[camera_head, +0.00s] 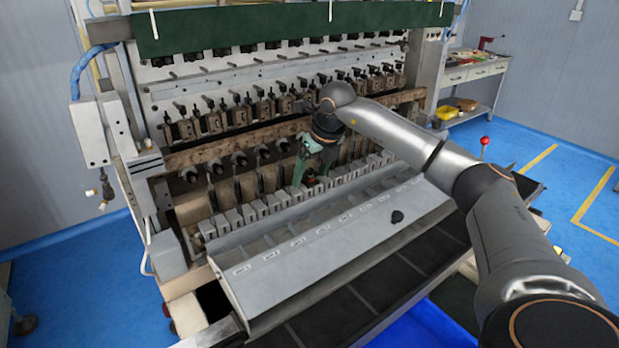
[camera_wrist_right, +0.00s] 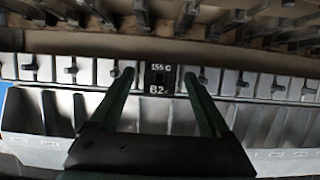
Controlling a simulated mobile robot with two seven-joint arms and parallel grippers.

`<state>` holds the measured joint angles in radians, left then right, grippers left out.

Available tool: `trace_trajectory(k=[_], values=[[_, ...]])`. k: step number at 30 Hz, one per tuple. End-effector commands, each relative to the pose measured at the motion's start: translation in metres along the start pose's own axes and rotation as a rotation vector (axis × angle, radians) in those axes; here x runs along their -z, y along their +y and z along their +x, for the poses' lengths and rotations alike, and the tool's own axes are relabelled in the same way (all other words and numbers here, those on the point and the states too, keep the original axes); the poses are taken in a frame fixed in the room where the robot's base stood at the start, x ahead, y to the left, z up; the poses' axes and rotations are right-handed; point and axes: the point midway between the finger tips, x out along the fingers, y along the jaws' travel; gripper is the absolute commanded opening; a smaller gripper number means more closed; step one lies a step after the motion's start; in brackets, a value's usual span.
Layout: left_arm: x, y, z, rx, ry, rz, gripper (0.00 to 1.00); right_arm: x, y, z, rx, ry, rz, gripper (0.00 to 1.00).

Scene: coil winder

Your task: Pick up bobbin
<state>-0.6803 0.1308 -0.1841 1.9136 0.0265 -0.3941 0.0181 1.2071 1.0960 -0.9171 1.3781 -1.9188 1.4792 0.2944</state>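My right gripper (camera_head: 308,180) reaches down from the right to the row of grey blocks in the middle of the coil winder. In the right wrist view its two green fingers (camera_wrist_right: 158,80) stand apart, open, with nothing clearly held. Between them, beyond the tips, is a dark plate marked "155 G" and "B2" (camera_wrist_right: 158,82). In the head view a small dark and orange piece shows by the fingertips; I cannot tell whether it is a bobbin. My left gripper is out of view.
The coil winder (camera_head: 270,75) carries rows of black-knobbed fittings behind the grey blocks (camera_head: 245,213). A workbench (camera_head: 470,72) stands at the back right. Blue floor is clear at right.

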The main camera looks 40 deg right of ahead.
Motion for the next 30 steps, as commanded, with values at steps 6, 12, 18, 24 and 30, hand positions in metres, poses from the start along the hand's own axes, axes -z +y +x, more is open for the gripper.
trace_trajectory(k=[6, 12, 18, 24, 30], values=[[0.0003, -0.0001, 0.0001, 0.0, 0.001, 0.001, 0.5, -0.0001, 0.0002, -0.0004, 0.0, 0.0, 0.0, 0.54], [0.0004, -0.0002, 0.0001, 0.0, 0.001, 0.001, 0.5, -0.0001, 0.0002, -0.0005, 0.0, 0.0, 0.0, 0.32], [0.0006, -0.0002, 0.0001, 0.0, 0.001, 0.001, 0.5, -0.0001, 0.0001, -0.0006, 0.0, 0.0, 0.0, 0.09], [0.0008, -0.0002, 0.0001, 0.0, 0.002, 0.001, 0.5, -0.0002, 0.0001, -0.0007, 0.0, 0.0, 0.0, 0.0], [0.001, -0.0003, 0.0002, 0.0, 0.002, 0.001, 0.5, -0.0008, 0.0001, -0.0019, -0.001, -0.001, 0.0, 0.0]])
